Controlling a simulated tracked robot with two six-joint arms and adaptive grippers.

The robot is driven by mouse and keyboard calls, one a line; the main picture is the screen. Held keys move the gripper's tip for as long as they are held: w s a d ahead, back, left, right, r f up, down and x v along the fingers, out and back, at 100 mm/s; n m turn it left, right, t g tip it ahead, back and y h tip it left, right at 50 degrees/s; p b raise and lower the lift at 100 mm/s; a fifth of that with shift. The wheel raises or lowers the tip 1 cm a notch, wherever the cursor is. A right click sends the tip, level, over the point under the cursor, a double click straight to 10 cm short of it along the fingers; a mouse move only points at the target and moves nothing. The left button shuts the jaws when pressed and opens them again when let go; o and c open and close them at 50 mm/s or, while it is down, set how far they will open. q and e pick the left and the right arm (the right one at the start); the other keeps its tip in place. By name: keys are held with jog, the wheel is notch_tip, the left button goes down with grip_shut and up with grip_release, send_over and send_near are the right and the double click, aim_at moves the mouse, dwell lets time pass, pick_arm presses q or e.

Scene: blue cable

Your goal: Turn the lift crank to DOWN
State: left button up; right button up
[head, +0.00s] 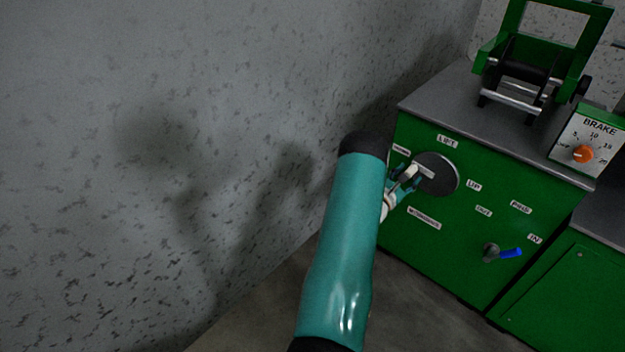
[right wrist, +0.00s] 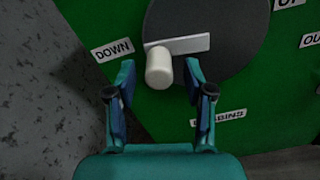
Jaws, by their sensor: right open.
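The lift crank is a dark round disc (head: 445,174) with a pale bar and a white knob handle on the green cabinet front. In the right wrist view the bar (right wrist: 190,44) lies nearly level across the disc (right wrist: 235,60). The white knob (right wrist: 158,70) is at the bar's left end, close beside the DOWN label (right wrist: 113,50). My right gripper (head: 404,184) is at the crank's left side. In the right wrist view its fingers are open, one on each side of the knob, with gaps showing. My left gripper is not in view.
The green cabinet (head: 455,245) carries a winch (head: 515,85) on top and a brake box with an orange dial (head: 583,154). A blue-ended lever (head: 510,253) sits lower right of the crank. A speckled grey wall (head: 150,150) stands close on the left.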

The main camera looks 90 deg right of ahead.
jog(key=v, duration=1)
